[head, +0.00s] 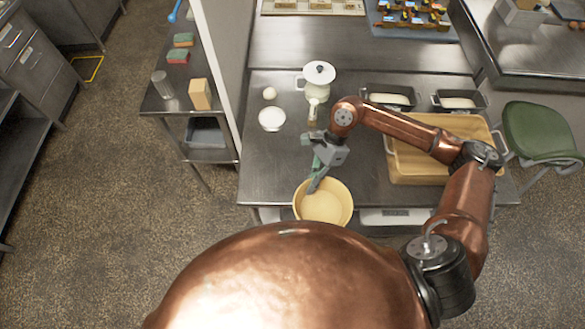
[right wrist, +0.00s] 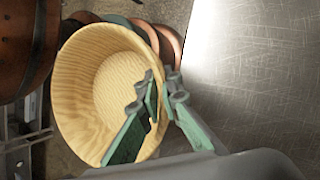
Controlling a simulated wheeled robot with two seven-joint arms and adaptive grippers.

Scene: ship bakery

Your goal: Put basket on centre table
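My right gripper (head: 318,180) is at the basket's far rim. In the right wrist view the gripper's green fingers (right wrist: 162,92) pinch the rim, one inside and one outside. My left gripper is not in view.
The table's left front is clear. A green chair (head: 540,130) stands right; a side trolley (head: 180,105) stands left.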

